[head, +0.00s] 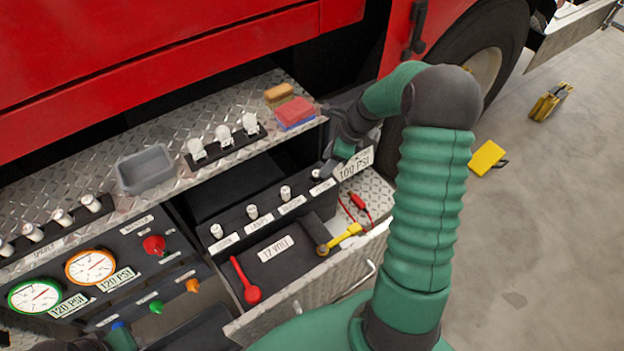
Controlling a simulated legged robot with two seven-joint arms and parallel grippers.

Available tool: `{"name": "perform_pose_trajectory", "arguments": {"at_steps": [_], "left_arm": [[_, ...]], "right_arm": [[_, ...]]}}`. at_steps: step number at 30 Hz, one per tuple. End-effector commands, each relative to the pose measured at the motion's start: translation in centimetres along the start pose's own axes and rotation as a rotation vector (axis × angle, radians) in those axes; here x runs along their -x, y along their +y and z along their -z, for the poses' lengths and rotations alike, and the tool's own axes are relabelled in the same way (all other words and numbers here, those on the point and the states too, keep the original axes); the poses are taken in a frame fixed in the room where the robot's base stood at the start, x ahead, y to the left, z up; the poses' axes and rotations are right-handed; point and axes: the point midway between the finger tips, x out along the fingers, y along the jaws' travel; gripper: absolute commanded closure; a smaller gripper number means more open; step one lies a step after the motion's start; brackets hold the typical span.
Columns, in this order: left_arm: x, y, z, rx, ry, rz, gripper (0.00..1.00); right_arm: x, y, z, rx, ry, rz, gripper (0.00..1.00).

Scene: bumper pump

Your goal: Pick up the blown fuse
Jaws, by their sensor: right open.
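A row of small white-and-silver fuses stands upright in a black, labelled block in the open drawer: the left fuse (216,231), the second fuse (252,211), the third fuse (285,192) and the right-hand fuse (316,174). I cannot tell from their looks which one is blown. My right gripper (328,168) is open, close beside the right-hand fuse at the block's right end. My own arm partly hides its fingers, and I cannot tell whether they touch the fuse. Part of my left arm shows at the bottom left edge; its gripper is not visible.
Spare fuses (62,217) stand in a rack on the left. A grey tray (145,169), white bulbs (223,134) and sponges (294,112) sit on the diamond-plate bumper. Gauges are at lower left.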

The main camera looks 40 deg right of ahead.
Motion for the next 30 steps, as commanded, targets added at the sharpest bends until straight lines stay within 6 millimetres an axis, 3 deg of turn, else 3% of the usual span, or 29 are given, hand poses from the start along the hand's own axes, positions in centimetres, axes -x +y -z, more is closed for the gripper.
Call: {"name": "perform_pose_trajectory", "arguments": {"at_steps": [1,7,14,22,30], "left_arm": [[-0.4,0.0,-0.1,0.000,0.000,0.000,0.64],[-0.7,0.0,-0.1,0.000,0.000,0.000,0.64],[-1.5,0.0,-0.3,-0.001,0.000,0.000,0.64],[-1.5,0.0,-0.3,0.000,0.000,0.000,0.64],[-1.5,0.0,-0.3,0.000,0.000,0.000,0.64]], "right_arm": [[-1.2,0.0,0.1,-0.001,0.000,-0.003,0.51],[-3.3,-0.1,0.1,0.002,0.000,0.001,0.51],[-7.3,-0.4,-0.1,0.003,0.002,0.001,0.51],[-7.7,-0.5,0.0,0.002,0.000,0.002,0.51],[-7.7,-0.5,0.0,0.002,0.001,0.002,0.86]]}}
